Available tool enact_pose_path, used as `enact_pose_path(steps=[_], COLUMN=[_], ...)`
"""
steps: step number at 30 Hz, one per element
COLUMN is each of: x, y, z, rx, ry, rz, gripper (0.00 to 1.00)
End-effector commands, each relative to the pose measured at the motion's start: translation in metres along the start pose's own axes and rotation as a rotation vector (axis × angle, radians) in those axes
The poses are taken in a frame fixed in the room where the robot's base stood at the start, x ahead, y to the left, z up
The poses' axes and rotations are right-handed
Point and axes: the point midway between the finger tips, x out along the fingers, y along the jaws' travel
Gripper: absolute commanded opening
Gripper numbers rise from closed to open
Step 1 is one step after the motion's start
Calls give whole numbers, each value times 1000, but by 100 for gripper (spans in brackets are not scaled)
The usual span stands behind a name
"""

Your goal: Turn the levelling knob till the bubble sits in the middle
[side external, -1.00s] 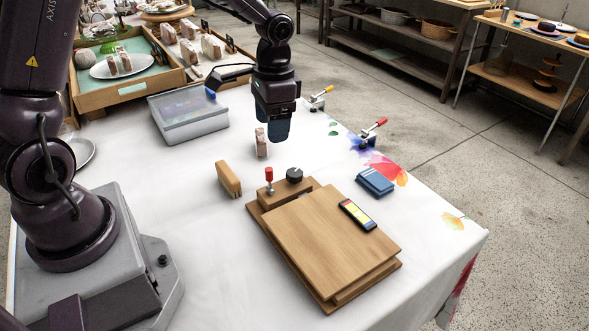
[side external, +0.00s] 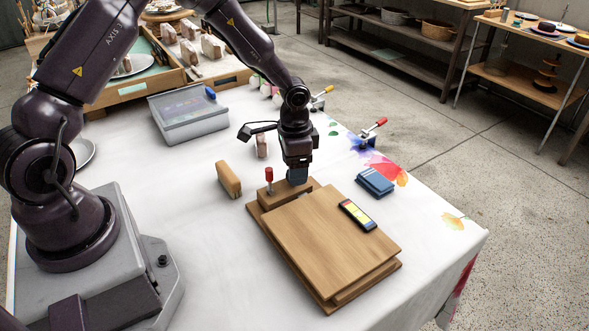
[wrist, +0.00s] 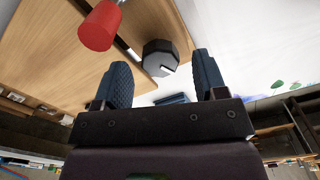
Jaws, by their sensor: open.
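The dark faceted levelling knob (wrist: 158,58) has a white mark on its edge. In the wrist view it shows beyond and between the fingertips of my gripper (wrist: 163,72), which stand apart, with room on both sides. In the side view my gripper (side external: 298,178) points down over the wooden block (side external: 268,198) and hides the knob. A wooden board (side external: 320,240) lies in front of the block. A slim dark device (side external: 357,215) with a yellow and red face lies on the board, perhaps the level. No bubble can be made out.
A red-topped post (side external: 269,175) stands on the block close left of my gripper; it also shows in the wrist view (wrist: 98,27). A tan block (side external: 229,180) stands left, a blue stack (side external: 375,182) right. A grey case (side external: 187,118) and red-handled clamp (side external: 373,133) lie farther back.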

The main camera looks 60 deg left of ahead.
Motion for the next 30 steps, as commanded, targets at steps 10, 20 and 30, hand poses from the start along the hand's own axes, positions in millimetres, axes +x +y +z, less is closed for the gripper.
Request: enact_pose_path(steps=[10, 20, 30], x=[13, 13, 13], y=[0, 0, 0], z=[0, 0, 0], rx=[0, 1, 107], ry=[0, 0, 0], rz=[0, 0, -1], gripper=[65, 16, 16])
